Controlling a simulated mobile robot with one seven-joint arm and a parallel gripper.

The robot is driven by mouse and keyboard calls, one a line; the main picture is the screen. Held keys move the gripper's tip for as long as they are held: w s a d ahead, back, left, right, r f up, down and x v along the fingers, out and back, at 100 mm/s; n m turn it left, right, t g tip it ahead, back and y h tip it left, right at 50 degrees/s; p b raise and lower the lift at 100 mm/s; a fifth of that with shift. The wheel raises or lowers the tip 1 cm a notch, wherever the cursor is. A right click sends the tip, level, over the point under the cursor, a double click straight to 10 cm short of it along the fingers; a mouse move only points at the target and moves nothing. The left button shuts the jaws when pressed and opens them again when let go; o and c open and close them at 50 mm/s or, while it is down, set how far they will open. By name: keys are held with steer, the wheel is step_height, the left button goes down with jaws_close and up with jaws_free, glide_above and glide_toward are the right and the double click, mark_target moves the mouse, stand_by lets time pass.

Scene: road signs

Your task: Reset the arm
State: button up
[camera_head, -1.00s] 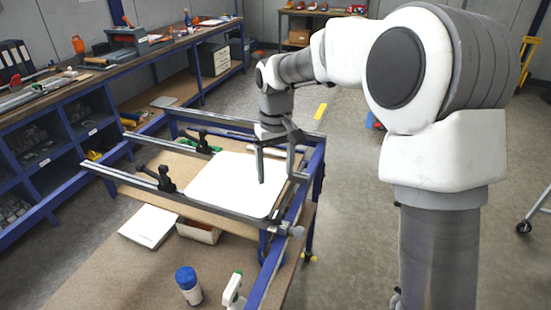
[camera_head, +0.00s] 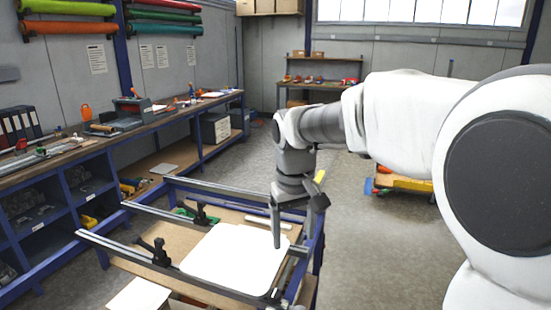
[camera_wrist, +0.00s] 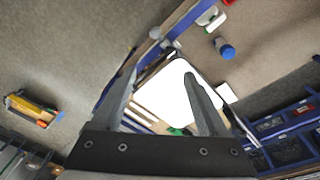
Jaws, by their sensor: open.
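My gripper (camera_head: 277,220) hangs at the end of my arm, above the right part of the blue-framed work table (camera_head: 317,245) in the head view. In the wrist view my gripper (camera_wrist: 160,82) has its two dark fingers spread apart with nothing between them. A white square panel with rounded corners (camera_head: 232,260) lies on the table's rails below the gripper. The panel also shows beneath the fingers in the wrist view (camera_wrist: 168,88). In the head view the near finger covers part of the panel's right side.
Black clamps (camera_head: 157,252) stand on the rails left of the panel. A white flat item (camera_head: 138,296) lies at the bottom left. A long workbench (camera_head: 160,120) with tools runs along the left wall. A blue-capped bottle (camera_wrist: 226,50) shows in the wrist view. Open floor lies right of the table.

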steer(key=s+d+m+t, duration=0.1)
steer(key=s+d, duration=0.2)
steer(key=s, duration=0.3)
steer(key=s+d+r+m+t, duration=0.1)
steer(key=s+d, duration=0.3)
steer(key=s, duration=0.3)
steer(key=s+d+m+t, duration=0.2)
steer(key=s+d, duration=0.1)
steer(key=s, duration=0.4)
steer(key=shift+s+d+r, duration=0.15)
steer(key=shift+s+d, duration=0.05)
steer(key=shift+s, duration=0.05)
